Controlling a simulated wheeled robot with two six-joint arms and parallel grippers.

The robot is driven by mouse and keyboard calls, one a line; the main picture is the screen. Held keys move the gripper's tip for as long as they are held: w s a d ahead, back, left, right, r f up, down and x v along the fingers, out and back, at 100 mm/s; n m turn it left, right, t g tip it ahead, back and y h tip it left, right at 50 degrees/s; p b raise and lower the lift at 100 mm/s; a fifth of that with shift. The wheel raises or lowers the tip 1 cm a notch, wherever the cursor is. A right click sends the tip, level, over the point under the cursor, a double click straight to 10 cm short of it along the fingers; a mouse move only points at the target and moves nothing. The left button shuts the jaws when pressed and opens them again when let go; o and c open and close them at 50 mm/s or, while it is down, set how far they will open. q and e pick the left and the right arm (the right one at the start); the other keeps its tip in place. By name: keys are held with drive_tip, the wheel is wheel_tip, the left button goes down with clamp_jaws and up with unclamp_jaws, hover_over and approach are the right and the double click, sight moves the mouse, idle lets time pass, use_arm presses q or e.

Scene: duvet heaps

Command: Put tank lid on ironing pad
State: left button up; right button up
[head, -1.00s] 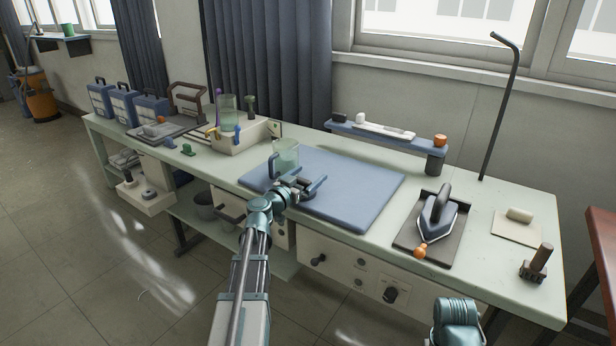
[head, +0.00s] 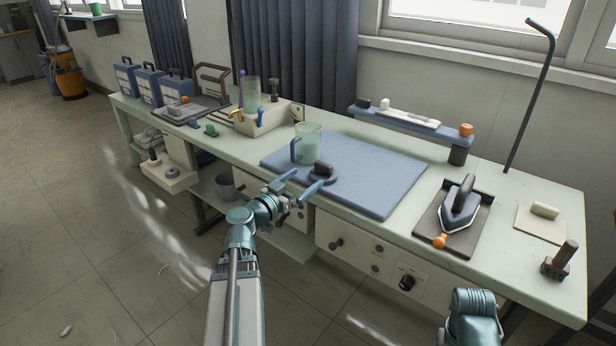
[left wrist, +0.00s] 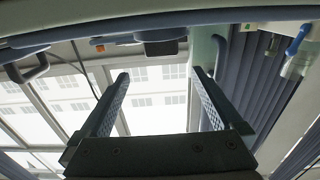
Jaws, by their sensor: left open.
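The tank lid (head: 322,172), a dark lid with a raised grip, lies on the front left part of the blue ironing pad (head: 385,180), close to the pad's front edge. My left gripper (head: 302,184) is open and empty, in front of the lid with its fingers pointing at it. In the left wrist view, which looks upside down, the fingers (left wrist: 161,100) are wide apart with nothing between them. The lid (left wrist: 160,38) shows there beyond the fingertips, under the pad's edge (left wrist: 230,15). My right gripper is out of view; only part of that arm shows.
A clear jug (head: 308,145) stands on the pad just behind the lid. An iron (head: 460,208) rests on a dark stand to the right. A cream bin (head: 262,118) with bottles stands to the left. The pad's right half is bare.

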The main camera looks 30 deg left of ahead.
sight(321, 165)
use_arm(q)
drive_tip(key=shift+a, duration=0.2)
drive_tip(key=w, duration=0.8)
drive_tip(key=shift+w+d, duration=0.3)
drive_tip(key=shift+d, duration=0.05)
drive_tip(key=w, duration=0.5)
drive_tip(key=shift+w+d+f, duration=0.1)
drive_tip(key=shift+w+d, duration=0.05)
drive_tip(key=shift+d, duration=0.05)
drive_tip(key=c, duration=1.3)
